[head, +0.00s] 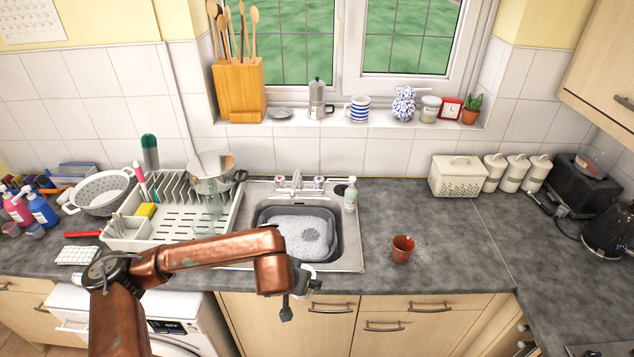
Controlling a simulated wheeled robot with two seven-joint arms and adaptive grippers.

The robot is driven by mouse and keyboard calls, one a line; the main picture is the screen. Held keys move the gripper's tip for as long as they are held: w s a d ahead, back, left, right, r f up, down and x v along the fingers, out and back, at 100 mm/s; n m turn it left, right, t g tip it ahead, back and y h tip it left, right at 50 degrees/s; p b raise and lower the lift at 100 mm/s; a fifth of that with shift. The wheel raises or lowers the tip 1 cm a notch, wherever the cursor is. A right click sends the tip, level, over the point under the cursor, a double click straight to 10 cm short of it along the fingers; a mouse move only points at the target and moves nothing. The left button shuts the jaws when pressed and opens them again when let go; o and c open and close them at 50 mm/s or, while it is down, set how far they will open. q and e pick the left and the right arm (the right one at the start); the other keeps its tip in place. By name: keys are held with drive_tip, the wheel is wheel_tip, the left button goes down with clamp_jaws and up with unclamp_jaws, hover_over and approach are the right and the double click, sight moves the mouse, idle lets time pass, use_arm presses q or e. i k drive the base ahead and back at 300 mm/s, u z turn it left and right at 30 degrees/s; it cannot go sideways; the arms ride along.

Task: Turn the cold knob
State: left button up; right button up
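The tap (297,182) stands behind the sink (348,240), with a left knob (279,182) and a right knob (319,183). Their markings are too small to tell which is cold. A grey basin (258,215) with soapy water sits in the sink. My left gripper (287,308) hangs over the sink's front edge, in front of the basin and well short of the tap. It touches neither knob. Its fingers are small and seen edge-on, so I cannot tell whether they are open. My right gripper is not in view.
A dish rack (170,235) with a pan (211,172) stands left of the sink. A soap bottle (351,195) stands close right of the tap. A terracotta pot (402,248) is on the right counter, which is otherwise mostly clear. A window sill (390,118) with several items runs behind.

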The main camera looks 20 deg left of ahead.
sight(319, 180)
drive_tip(key=u, duration=0.4)
drive_tip(key=i, duration=0.75)
drive_tip(key=u, duration=0.75)
